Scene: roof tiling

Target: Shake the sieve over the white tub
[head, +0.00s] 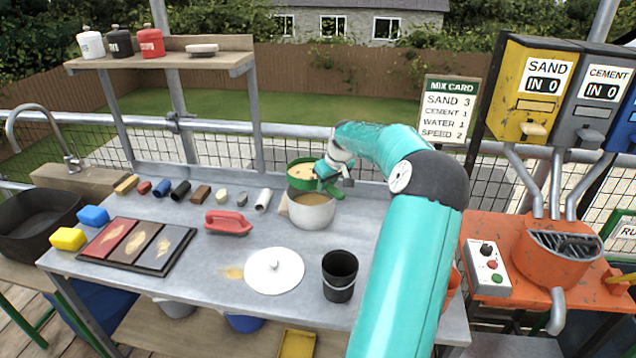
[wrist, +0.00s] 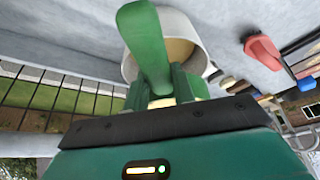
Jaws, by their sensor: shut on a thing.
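The green sieve (head: 290,177) holds pale sandy material and sits at the back rim of the white tub (head: 311,214), partly above it in the head view. Sand-coloured material shows inside the tub. My gripper (head: 334,178) is shut on the sieve's green handle, at the tub's upper right. In the wrist view the handle (wrist: 146,48) stands up between the fingers of my gripper (wrist: 162,86). The white tub (wrist: 196,38) shows behind the handle. Most of the sieve is hidden there. I cannot tell whether sieve and tub touch.
A white round lid (head: 274,271) and black bucket (head: 340,276) stand in front. Several small blocks and rolls line the back left. An orange mixer (head: 552,255) is at the right.

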